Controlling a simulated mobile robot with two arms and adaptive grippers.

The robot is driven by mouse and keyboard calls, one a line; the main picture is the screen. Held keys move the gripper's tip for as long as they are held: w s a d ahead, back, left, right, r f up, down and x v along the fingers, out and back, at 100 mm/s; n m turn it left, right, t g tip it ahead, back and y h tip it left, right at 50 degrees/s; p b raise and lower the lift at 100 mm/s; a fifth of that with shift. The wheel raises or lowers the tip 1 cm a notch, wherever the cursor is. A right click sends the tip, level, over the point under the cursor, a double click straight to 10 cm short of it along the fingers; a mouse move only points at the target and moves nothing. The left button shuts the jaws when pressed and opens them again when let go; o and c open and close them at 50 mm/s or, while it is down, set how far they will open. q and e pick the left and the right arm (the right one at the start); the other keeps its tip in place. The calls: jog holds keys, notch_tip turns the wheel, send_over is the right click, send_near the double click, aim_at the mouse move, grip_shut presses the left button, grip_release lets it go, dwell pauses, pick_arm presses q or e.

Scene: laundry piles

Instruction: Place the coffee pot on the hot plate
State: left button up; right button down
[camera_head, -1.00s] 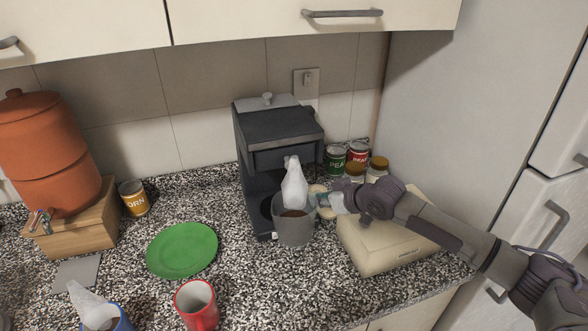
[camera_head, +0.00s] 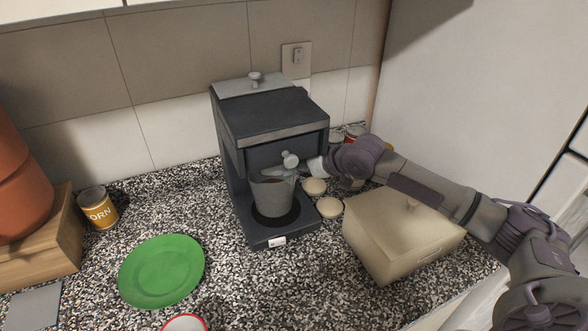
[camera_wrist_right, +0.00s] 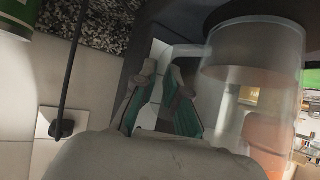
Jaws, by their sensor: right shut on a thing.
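The coffee pot (camera_head: 272,198) is a grey see-through vessel, upright inside the dark coffee maker (camera_head: 270,122). It stands over the round black hot plate (camera_head: 290,219) in the machine's base; I cannot tell whether it touches the plate. My right gripper (camera_head: 308,167) reaches in from the right and is shut on the pot's handle. The right wrist view shows the clear pot (camera_wrist_right: 255,60) just beside my right gripper's fingers (camera_wrist_right: 163,80), with the handle at their tips. My left gripper is not in view.
A cream box (camera_head: 395,245) sits right of the coffee maker, under my right arm. Small jars with tan lids (camera_head: 330,207) stand beside the machine. A green plate (camera_head: 162,270), a corn can (camera_head: 97,208) and a red-rimmed mug (camera_head: 185,323) are to the left.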

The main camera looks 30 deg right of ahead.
jog(key=shift+s+a+r, duration=0.1)
jog(key=shift+s, duration=0.7)
jog(key=shift+s+r, duration=0.15)
jog(key=shift+s, duration=0.05)
jog(key=c, duration=1.4)
grip_release()
jog(key=shift+w+f, duration=0.2)
jog(key=shift+f, duration=0.1)
jog(key=shift+c, duration=0.2)
jog(key=shift+o, duration=1.2)
jog(key=shift+w, duration=0.1)
jog(key=shift+r, duration=0.15)
jog(key=shift+s+d+r, duration=0.2)
jog(key=shift+s+d, duration=0.1)
jog(key=shift+s, duration=0.1)
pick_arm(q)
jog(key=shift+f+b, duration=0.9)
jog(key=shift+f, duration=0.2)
pick_arm(e)
jog(key=v, duration=1.1)
jog(key=shift+a+r, duration=0.1)
